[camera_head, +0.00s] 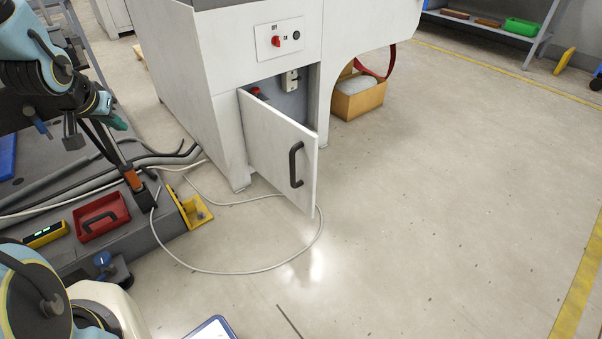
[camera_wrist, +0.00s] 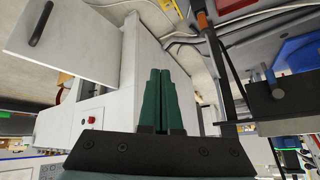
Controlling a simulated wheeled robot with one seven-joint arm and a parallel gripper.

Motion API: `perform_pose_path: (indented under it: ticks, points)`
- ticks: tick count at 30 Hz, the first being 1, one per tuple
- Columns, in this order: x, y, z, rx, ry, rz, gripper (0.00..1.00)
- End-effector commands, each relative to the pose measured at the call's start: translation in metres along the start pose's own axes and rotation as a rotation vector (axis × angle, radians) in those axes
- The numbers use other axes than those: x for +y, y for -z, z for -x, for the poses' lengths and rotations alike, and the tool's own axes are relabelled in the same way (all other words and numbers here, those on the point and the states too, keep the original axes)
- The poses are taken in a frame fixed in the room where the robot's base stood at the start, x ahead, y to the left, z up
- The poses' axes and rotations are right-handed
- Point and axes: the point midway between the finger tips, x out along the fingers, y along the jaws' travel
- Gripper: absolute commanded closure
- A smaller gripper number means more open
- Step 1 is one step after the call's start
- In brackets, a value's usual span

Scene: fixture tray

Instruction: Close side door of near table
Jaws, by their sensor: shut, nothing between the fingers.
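The white side door (camera_head: 270,145) stands open in the head view, swung outward from the left edge of its opening in the white cabinet (camera_head: 200,75). Its dark bar handle (camera_head: 296,165) is near the free right edge. In the wrist view the door (camera_wrist: 80,45) is at the upper left, with its handle (camera_wrist: 40,23) at the far end. My gripper (camera_head: 117,123) is left of the cabinet in the head view, clear of the door. Its dark green fingers (camera_wrist: 160,100) are together and empty in the wrist view.
A panel with a red switch (camera_head: 276,41) is above the opening. A cardboard box (camera_head: 358,98) stands right of the cabinet. A cable (camera_head: 245,272) loops across the floor. The floor at right is clear.

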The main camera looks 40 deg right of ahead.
Motion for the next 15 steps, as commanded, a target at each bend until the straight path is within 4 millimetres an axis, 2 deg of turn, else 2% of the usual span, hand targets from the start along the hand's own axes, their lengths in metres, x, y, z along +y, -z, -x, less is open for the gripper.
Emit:
perform_pose_path:
  ticks: [1,5,6,11,15]
  points:
    - [0.020,-0.009,-0.042,0.050,-0.037,-0.046,1.00]
    - [0.067,-0.001,-0.100,0.202,-0.142,-0.154,1.00]
    - [0.084,0.000,-0.116,0.248,-0.179,-0.183,1.00]
    - [0.157,-0.002,-0.172,0.436,-0.346,-0.278,1.00]
    - [0.223,-0.016,-0.208,0.595,-0.516,-0.332,1.00]
